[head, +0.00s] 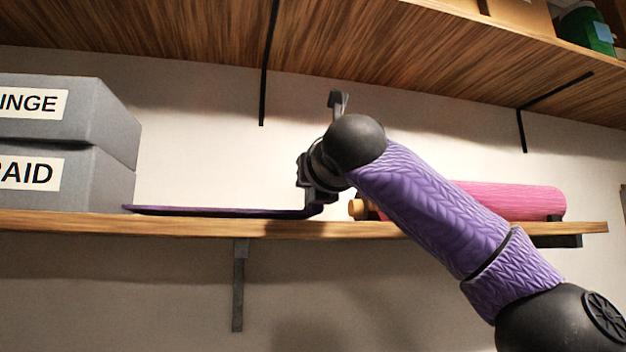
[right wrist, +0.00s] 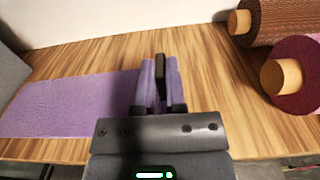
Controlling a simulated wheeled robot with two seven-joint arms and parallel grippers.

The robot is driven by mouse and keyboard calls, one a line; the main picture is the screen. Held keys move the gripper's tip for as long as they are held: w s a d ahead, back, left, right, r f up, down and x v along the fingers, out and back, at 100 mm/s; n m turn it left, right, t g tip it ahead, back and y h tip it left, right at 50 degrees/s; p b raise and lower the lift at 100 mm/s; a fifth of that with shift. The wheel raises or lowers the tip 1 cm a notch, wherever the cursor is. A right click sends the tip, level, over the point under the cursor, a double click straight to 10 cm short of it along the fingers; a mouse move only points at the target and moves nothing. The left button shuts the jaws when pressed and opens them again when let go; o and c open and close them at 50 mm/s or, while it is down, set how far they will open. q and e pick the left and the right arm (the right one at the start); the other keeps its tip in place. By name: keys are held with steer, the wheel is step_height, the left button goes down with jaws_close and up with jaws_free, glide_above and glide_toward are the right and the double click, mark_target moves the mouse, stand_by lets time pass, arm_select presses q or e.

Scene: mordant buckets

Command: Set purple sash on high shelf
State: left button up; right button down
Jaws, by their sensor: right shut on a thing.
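The purple sash (head: 220,211) lies flat along a wooden shelf (head: 420,229), between grey boxes and a pink roll. Its right end rises into my right gripper (head: 318,203), which is shut on it just above the shelf. In the right wrist view the flat part of the sash (right wrist: 75,105) spreads left over the wood. Its gathered purple end stands up at the jaws (right wrist: 160,85). My left gripper is not in view.
Two stacked grey boxes (head: 110,175) stand left of the sash. Another shelf (head: 400,50) hangs overhead.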

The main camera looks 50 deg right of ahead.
steer(key=shift+s+f, duration=0.1)
steer(key=shift+f, duration=0.35)
steer(key=c, duration=0.6)
jaws_free()
steer(key=shift+b, duration=0.3)
